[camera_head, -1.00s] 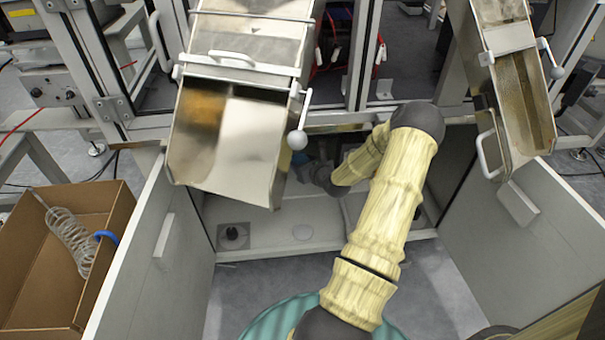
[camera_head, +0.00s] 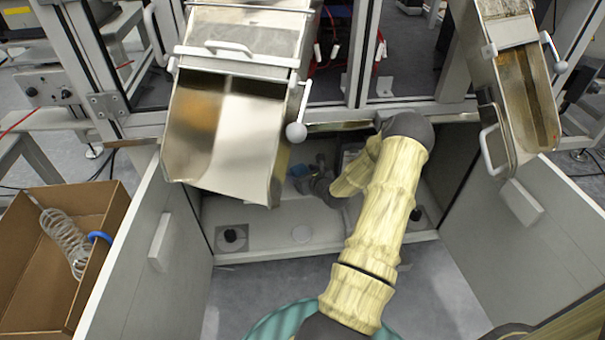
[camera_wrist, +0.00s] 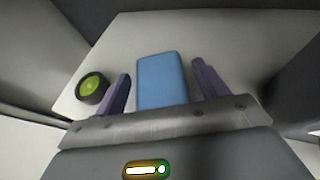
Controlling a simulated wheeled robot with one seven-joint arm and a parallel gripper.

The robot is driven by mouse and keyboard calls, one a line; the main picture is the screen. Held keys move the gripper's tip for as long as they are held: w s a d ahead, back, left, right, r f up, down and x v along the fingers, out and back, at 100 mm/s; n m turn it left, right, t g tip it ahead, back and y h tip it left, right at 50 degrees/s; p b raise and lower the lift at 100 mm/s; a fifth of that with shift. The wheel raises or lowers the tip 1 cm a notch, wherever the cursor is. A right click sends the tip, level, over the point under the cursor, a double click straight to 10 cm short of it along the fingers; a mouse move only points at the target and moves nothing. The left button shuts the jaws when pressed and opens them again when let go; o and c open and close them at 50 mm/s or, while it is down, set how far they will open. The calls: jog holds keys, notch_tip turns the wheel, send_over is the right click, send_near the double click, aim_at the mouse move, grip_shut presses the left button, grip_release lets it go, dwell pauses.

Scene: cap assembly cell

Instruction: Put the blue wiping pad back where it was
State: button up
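The blue wiping pad (camera_wrist: 162,82) lies on a pale surface (camera_wrist: 230,40) in the wrist view, ahead of my gripper (camera_wrist: 162,84). One purple finger stands on each side of the pad, with a visible gap to it on both sides. My gripper is open, and neither finger appears to touch the pad. In the head view my arm reaches into the open cabinet (camera_head: 265,252) under the machine. The gripper's fingers are hard to make out there. A small blue patch (camera_head: 299,170) shows beside my dark wrist; I cannot tell if it is the pad.
A round black item with a yellow-green face (camera_wrist: 91,88) stands left of the fingers. The cabinet's left door (camera_head: 150,255) and right door (camera_head: 520,245) stand open. A metal chute (camera_head: 225,140) hangs above the opening; another (camera_head: 525,100) is at right. A cardboard box (camera_head: 40,290) is at left.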

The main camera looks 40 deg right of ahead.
jog(key=shift+r, duration=0.1)
jog(key=shift+s+r, duration=0.2)
jog(key=p+v, duration=0.3)
jog(key=v, duration=0.4)
jog(key=shift+f, duration=0.1)
